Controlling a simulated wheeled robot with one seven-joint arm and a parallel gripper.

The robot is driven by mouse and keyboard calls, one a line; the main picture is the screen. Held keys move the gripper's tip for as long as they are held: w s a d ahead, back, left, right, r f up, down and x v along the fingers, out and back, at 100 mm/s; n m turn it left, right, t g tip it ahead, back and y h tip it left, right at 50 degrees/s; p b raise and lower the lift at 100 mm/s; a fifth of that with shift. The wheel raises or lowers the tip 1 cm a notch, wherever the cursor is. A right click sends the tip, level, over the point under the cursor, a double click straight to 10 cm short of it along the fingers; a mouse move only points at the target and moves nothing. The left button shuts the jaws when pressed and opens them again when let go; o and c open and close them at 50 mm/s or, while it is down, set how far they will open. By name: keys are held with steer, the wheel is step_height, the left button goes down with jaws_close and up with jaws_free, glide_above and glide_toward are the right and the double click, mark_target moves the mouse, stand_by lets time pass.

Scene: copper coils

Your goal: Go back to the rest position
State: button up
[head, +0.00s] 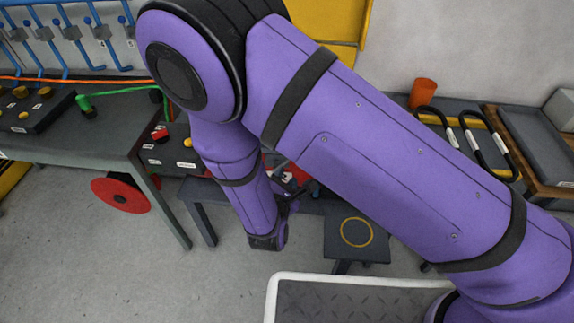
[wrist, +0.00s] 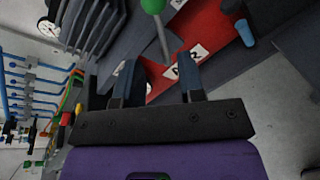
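My gripper (wrist: 158,62) shows in the wrist view with its two dark fingers spread apart. I see nothing held between them. Beyond the fingers lies a red surface (wrist: 213,27) with a white label, and a green-knobbed lever (wrist: 152,6) stands in front of it. In the head view my purple arm is folded across the picture, its elbow at the upper left and its forearm hanging down. The arm hides most of the gripper there, above or beside a low dark bench.
A grey workbench (head: 90,145) with control boxes stands at the left, a red disc (head: 122,194) beneath it. A dark stool (head: 372,247) with a yellow ring is at centre. Black hoops (head: 478,148) and an orange cup (head: 423,92) are at the right. Floor at lower left is clear.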

steer(key=w+d+r+m+g+h, duration=0.35)
steer(key=d+r+m, duration=0.25)
steer(key=d+r, duration=0.35)
steer(key=w+d+r+m+g+h, duration=0.25)
steer(key=d+r+m+h, duration=0.3)
steer(key=d+r, duration=0.35)
steer(key=s+d+r+m+g+y, duration=0.2)
steer(key=s+d+r+m+g, duration=0.5)
steer(key=d+r, duration=0.45)
steer(key=s+d+r+m+t+y, duration=0.1)
steer(key=s+d+r+m+y, duration=0.1)
steer(key=s+r+m+y, duration=0.2)
steer(key=s+d+r+m+t+y, duration=0.2)
steer(key=s+r, duration=0.6)
steer(key=s, duration=0.4)
steer(key=d+m+y, duration=0.1)
steer(key=m+y, duration=0.1)
steer(key=m, duration=0.1)
steer(key=shift+y, duration=0.4)
